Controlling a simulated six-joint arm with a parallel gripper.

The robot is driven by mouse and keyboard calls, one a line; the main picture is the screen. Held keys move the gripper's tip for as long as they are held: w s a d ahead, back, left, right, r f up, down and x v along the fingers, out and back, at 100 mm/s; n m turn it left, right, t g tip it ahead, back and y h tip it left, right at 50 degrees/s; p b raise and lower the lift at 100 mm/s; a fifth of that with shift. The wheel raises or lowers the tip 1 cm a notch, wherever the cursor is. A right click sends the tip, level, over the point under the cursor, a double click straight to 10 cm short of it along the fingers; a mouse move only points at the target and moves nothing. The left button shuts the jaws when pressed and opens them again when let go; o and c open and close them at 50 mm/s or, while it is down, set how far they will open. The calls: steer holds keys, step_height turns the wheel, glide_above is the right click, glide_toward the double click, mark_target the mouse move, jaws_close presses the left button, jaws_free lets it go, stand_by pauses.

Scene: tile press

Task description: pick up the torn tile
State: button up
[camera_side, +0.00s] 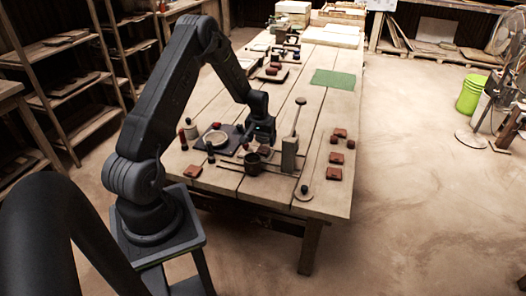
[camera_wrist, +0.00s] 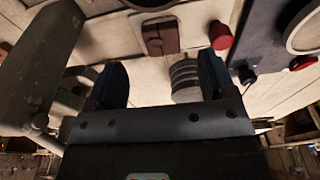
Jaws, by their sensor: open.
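My gripper (camera_side: 260,136) is open and points down low over the table, among the small tools in the middle. In the wrist view my gripper (camera_wrist: 160,74) shows its two dark fingers spread, with nothing held. A reddish-brown tile (camera_wrist: 160,36) with a dark line across it lies beyond the fingertips, on a pale piece. I cannot tell whether it is the torn tile. In the side view, red-brown tiles lie at the right, including one (camera_side: 336,158), and another tile (camera_side: 193,172) lies at the front left. None shows a clear tear at this size.
A grey ribbed cylinder (camera_wrist: 185,79) stands near the right finger. A red knob (camera_wrist: 220,35) and a dark plate (camera_wrist: 258,40) are at the upper right. The lever post (camera_side: 290,155) and dark pot (camera_side: 252,163) stand close to my gripper. A green mat (camera_side: 334,79) lies clear behind.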

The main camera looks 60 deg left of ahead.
mark_target(263, 149)
steer(key=shift+w+a+f, duration=0.2)
steer(key=shift+a+f, duration=0.05)
steer(key=shift+f, duration=0.65)
steer(key=shift+w+a+f, duration=0.2)
steer(key=shift+w+f, duration=0.05)
steer(key=shift+f, duration=0.7)
steer(key=shift+w+a+f, duration=0.2)
steer(key=shift+a+f, duration=0.05)
steer(key=shift+f, duration=0.65)
steer(key=shift+c, duration=0.3)
steer(key=c, duration=0.9)
steer(key=shift+r, duration=0.15)
steer(key=shift+c, duration=0.3)
